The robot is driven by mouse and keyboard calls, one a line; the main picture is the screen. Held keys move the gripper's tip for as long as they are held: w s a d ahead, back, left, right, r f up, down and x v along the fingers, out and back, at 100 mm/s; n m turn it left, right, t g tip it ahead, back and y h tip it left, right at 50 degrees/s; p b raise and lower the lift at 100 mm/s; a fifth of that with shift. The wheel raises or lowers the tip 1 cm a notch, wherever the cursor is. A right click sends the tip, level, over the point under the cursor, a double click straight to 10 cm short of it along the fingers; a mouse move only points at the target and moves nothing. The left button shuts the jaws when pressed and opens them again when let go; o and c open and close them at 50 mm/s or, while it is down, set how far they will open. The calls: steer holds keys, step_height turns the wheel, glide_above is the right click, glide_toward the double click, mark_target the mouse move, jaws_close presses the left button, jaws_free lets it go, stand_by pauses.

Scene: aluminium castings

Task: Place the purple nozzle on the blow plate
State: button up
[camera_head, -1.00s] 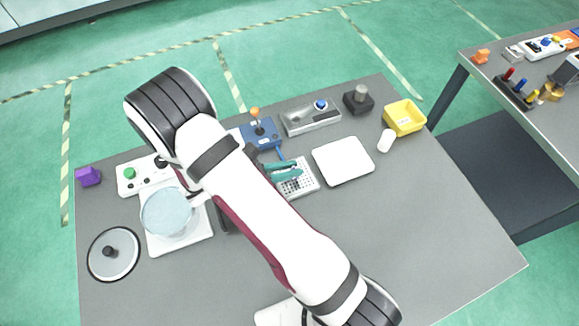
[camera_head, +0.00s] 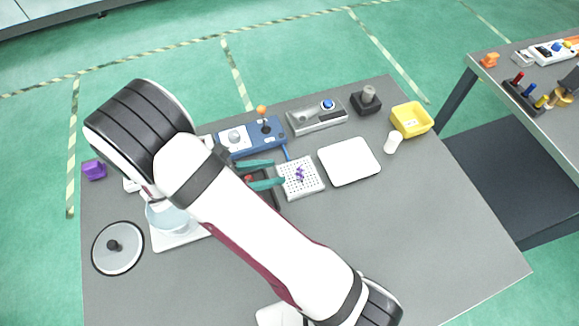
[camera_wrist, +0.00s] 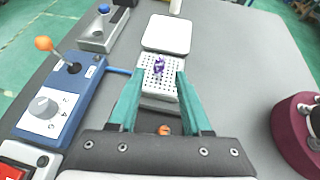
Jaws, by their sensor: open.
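The small purple nozzle (camera_head: 300,174) lies on the white perforated blow plate (camera_head: 313,190), near its middle. In the wrist view the nozzle (camera_wrist: 159,65) shows on the blow plate (camera_wrist: 147,82), beyond my fingertips and in line with the gap between them. Its exact posture is too small to tell. My gripper (camera_head: 279,170) has two teal fingers, spread apart and empty, at the plate's left edge in the head view. The open gripper (camera_wrist: 158,78) also shows in the wrist view, with clear space between its fingers and the nozzle.
A blue control box (camera_head: 256,138) with an orange-topped lever stands behind the plate. A white square pad (camera_head: 348,161) lies right of it. A grey box with a blue button (camera_head: 317,117), a yellow bin (camera_head: 411,119) and a white cylinder (camera_head: 393,142) stand farther off. The front right tabletop is clear.

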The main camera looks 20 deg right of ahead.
steer(key=s+a+r+m+g+y, duration=0.1)
steer(key=s+r+m+y, duration=0.6)
steer(key=m, duration=0.5)
steer(key=s+a+r+m+y, duration=0.1)
steer(key=s+r+m+y, duration=0.5)
steer(key=s+m, duration=0.6)
steer(key=shift+r+m+g+y, duration=0.4)
steer(key=shift+r+m, duration=0.1)
steer(key=shift+m, duration=0.1)
steer(key=shift+d, duration=0.1)
